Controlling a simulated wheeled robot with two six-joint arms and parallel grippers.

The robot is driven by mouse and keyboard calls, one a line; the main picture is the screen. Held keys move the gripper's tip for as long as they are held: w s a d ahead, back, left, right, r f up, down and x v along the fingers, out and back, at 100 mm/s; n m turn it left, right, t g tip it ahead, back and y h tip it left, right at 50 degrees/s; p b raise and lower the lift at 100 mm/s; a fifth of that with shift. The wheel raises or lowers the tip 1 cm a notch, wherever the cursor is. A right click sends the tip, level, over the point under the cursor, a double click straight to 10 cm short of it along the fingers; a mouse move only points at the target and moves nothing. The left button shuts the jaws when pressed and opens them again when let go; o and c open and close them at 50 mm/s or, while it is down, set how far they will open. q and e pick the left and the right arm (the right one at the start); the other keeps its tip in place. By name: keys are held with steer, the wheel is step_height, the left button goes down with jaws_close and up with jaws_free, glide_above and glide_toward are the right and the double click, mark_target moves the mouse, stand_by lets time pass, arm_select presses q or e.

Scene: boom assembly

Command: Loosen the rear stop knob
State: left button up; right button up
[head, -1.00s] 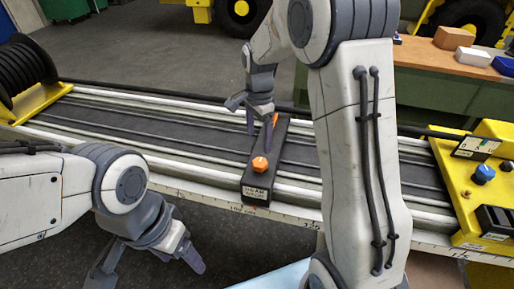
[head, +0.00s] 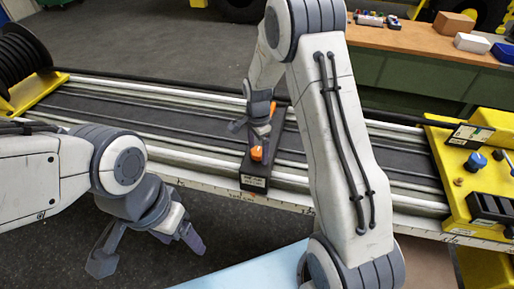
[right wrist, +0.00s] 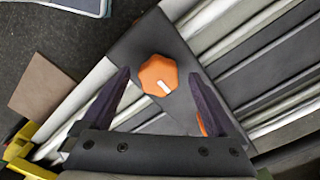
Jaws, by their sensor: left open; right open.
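The black rear stop block (head: 253,182) lies across the rail, with a label on its near end. It also shows in the right wrist view (right wrist: 135,45). Its orange knob (head: 257,153) has several flats and a white mark on top, clear in the right wrist view (right wrist: 157,75). My right gripper (head: 257,144) is open just above the knob. In the right wrist view the fingertips (right wrist: 160,72) lie either side of the knob with gaps; contact does not show. My left gripper (head: 148,252) is open and empty over the floor, front left.
A second orange part (right wrist: 201,124) on the block is partly hidden by a right finger. A yellow end unit (head: 455,180) with a blue knob (head: 475,160) stands at the right. A black reel (head: 22,58) is at the left. A bench (head: 400,40) stands behind.

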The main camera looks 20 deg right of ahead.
steer(key=c, duration=1.2)
steer(key=shift+a, duration=0.1)
steer(key=shift+c, duration=0.9)
